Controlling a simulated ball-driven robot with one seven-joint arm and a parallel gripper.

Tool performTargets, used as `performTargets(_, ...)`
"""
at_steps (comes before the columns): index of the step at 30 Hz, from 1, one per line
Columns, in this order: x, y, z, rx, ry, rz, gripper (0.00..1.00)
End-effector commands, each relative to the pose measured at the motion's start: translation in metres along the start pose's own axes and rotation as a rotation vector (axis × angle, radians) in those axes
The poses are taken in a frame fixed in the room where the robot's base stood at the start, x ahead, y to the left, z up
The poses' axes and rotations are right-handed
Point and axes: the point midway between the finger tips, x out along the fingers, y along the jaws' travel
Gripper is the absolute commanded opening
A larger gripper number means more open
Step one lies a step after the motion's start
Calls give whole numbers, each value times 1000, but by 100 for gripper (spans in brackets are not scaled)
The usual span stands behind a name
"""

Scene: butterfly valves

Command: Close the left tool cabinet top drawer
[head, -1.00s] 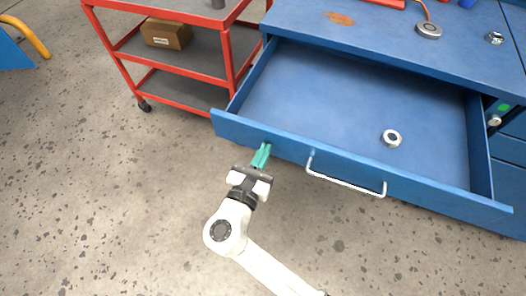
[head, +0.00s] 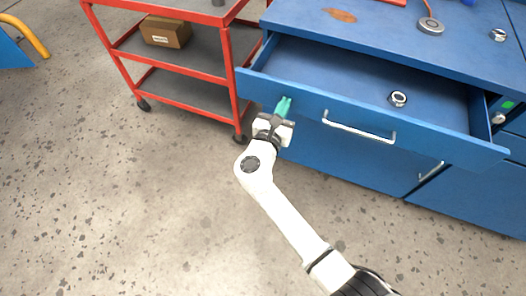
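The blue tool cabinet's top drawer (head: 420,131) is partly open, pulled out toward me. Its front panel has a silver bar handle (head: 358,128). A metal ring or nut (head: 398,98) lies inside on the drawer floor. My gripper (head: 284,105) has teal fingers and is at the drawer's front panel, left of the handle. The fingertips appear to touch the panel or be very close to it. The fingers look close together, with nothing visible between them. The handle is not in my gripper.
A red cart (head: 180,65) with a cardboard box (head: 166,32) stands left of the cabinet. A lower drawer handle (head: 430,171) shows below. A round grey part (head: 432,25) and a nut (head: 498,35) lie on the cabinet top. The speckled floor in front is clear.

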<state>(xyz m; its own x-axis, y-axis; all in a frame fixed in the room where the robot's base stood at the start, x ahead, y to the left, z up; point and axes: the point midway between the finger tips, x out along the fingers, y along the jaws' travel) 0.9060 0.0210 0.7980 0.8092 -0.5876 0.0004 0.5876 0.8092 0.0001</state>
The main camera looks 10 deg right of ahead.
Motion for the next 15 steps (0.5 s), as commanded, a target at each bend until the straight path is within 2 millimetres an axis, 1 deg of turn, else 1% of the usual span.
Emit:
performTargets(1,16,-1,-3,2,-3,-6,0)
performTargets(6,64,-1,-4,2,-3,-5,0)
performTargets(12,118,-2,-5,2,-2,-5,0)
performTargets(15,141,-1,-5,2,-2,-4,0)
